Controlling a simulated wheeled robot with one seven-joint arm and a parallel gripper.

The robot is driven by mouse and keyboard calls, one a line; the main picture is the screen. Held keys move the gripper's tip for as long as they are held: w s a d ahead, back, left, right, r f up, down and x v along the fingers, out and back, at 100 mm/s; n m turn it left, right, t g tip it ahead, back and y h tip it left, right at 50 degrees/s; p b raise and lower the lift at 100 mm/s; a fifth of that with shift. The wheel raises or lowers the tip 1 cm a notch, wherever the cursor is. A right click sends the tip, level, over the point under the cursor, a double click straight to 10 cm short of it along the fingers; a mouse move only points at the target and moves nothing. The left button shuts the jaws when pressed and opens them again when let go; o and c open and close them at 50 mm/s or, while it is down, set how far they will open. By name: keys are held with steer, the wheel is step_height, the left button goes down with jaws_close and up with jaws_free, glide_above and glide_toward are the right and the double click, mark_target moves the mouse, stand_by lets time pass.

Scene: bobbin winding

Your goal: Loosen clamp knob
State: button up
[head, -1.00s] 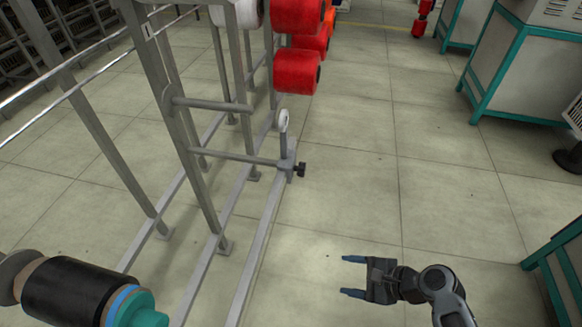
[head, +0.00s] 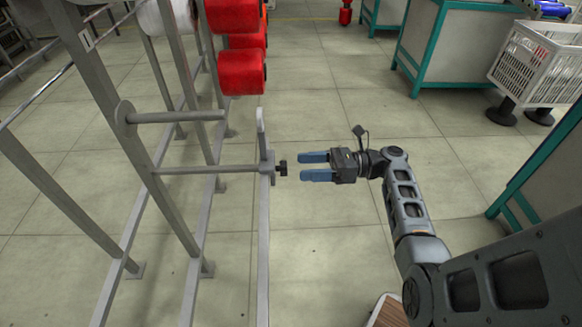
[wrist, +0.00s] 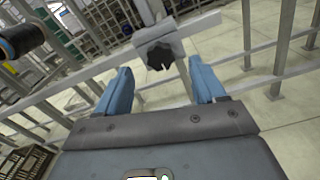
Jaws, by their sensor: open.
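The clamp knob (head: 282,168) is small, black and lobed. It sticks out to the right from a grey clamp block (head: 266,168) at the end of a thin horizontal rod on the metal rack. My gripper (head: 301,167) is open and empty, level with the knob in the head view, just right of it with a small gap. In the wrist view the knob (wrist: 160,56) shows ahead, between and beyond the two blue fingertips (wrist: 162,82). The fingers do not touch it.
The grey rack (head: 150,160) with bars and floor rails stands on the left. A white basket (head: 535,65) and teal-framed cabinets (head: 450,45) stand on the right. The floor between is clear.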

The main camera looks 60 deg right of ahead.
mark_target(282, 168)
steer(key=shift+x, duration=2.1)
